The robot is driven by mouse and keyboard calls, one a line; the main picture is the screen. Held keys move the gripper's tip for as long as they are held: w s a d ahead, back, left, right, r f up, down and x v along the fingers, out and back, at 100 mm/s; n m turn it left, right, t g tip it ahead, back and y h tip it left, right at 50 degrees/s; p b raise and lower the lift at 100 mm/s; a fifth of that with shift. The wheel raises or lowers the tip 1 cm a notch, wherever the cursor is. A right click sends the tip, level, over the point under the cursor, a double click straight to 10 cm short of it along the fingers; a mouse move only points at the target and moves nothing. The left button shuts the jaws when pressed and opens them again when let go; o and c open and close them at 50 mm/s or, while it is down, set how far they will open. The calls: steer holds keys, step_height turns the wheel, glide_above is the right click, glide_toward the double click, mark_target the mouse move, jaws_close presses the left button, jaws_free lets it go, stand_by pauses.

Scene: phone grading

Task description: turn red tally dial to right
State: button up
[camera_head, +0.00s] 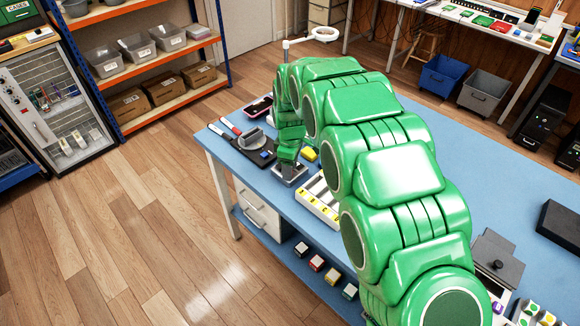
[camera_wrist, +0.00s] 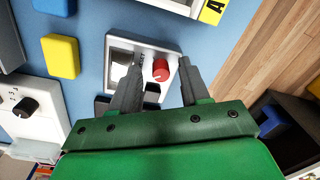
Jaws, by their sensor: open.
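The red tally dial (camera_wrist: 160,71) is a small red knob on a white and grey metal box (camera_wrist: 117,44) in the wrist view. My gripper (camera_wrist: 162,76) is open, with one dark finger on each side of the dial. The left finger covers part of the box face; a gap shows between the right finger and the dial. Whether the left finger touches the dial I cannot tell. In the head view my gripper (camera_head: 287,158) points down over the box (camera_head: 291,174) near the table's left edge, and the dial is hidden there.
A yellow block (camera_wrist: 60,56) and a white box with a black knob (camera_wrist: 27,106) lie nearby on the blue table (camera_wrist: 88,75). A white tray with yellow labels (camera_head: 318,203) stands beside the box. A black scale (camera_head: 247,146) is to the left.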

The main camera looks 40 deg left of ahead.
steer(key=shift+c, duration=0.4)
jaws_close()
steer(key=shift+m, duration=0.3)
steer(key=m, duration=0.6)
steer(key=shift+r, duration=0.1)
steer(key=m, duration=0.6)
steer(key=shift+w+m+y, duration=0.1)
steer(key=shift+m+y, duration=0.2)
steer(key=shift+o, duration=0.4)
jaws_free()
steer(key=shift+d, duration=0.1)
